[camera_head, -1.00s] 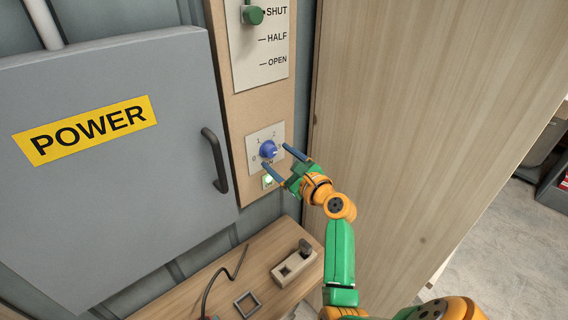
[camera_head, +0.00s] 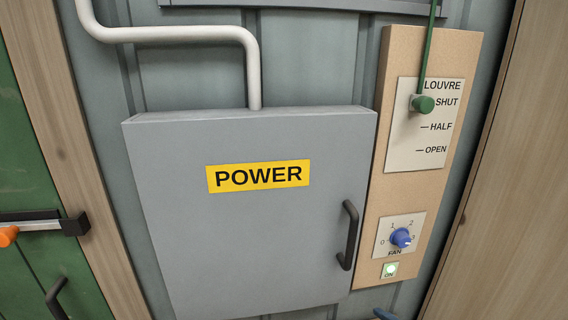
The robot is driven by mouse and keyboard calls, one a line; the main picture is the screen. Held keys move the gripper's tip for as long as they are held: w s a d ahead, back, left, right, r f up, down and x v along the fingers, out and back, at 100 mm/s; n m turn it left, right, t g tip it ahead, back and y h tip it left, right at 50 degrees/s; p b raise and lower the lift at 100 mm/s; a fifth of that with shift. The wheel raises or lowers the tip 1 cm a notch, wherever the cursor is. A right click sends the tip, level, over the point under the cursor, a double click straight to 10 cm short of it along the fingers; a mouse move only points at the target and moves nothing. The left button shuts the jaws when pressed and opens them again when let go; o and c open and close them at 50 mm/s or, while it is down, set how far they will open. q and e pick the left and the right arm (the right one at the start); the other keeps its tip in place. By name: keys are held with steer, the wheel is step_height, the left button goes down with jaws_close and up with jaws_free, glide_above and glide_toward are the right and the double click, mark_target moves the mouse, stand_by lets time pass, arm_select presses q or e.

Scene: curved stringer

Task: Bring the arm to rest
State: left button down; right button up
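The blue fan knob (camera_head: 401,238) is on a plate marked 0 to 3 on the wooden panel, its pale pointer toward the right near the 3. The ON lamp (camera_head: 390,270) below it glows green. Only a small blue fingertip of my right gripper (camera_head: 383,314) shows at the bottom edge, below the lamp and apart from the knob. The rest of that gripper is out of frame, so its opening is hidden. My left gripper is not in view.
A closed grey POWER cabinet (camera_head: 250,240) with a dark handle (camera_head: 348,235) fills the middle. A green door (camera_head: 25,180) with an orange-ended bar is at left. A wooden wall (camera_head: 510,220) is at right.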

steer(key=s+a+f+n+g+h, duration=0.1)
steer(key=s+a+f+n+g, duration=0.3)
steer(key=s+n, duration=0.5)
steer(key=s+a+f+n+g, duration=0.3)
steer(key=s+f+n, duration=0.3)
steer(key=s+n, duration=0.3)
step_height(320, 180, down, 21)
steer(key=s+n+g+b, duration=0.1)
steer(key=s+g+b, duration=0.1)
steer(key=s+b, duration=0.1)
steer(key=s+d+f+g+b, duration=0.1)
steer(key=s+d+f+b, duration=0.1)
steer(key=s+f, duration=0.9)
steer(key=shift+s+f+h, duration=0.2)
steer(key=shift+s+h, duration=0.1)
steer(key=shift+s, duration=0.05)
steer(key=shift+d, duration=0.1)
